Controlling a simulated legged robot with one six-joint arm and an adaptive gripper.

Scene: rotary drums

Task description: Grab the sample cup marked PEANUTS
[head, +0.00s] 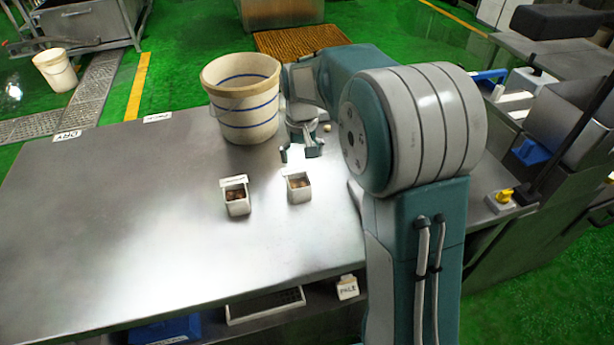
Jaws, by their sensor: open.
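Two small white square cups with brown contents stand on the steel table (90,240). The left cup (237,199) has a label flap at its back, and the right cup (299,190) stands a little farther back. The writing on both is too small to read, so I cannot tell which is marked PEANUTS. My gripper (300,156) is open and empty, just behind the right cup and in front of the bucket's right side. I cannot tell its exact height above the table.
A large cream bucket (240,98) with blue stripes stands at the table's back. The left half of the table is clear. A machine (570,115) stands at the right.

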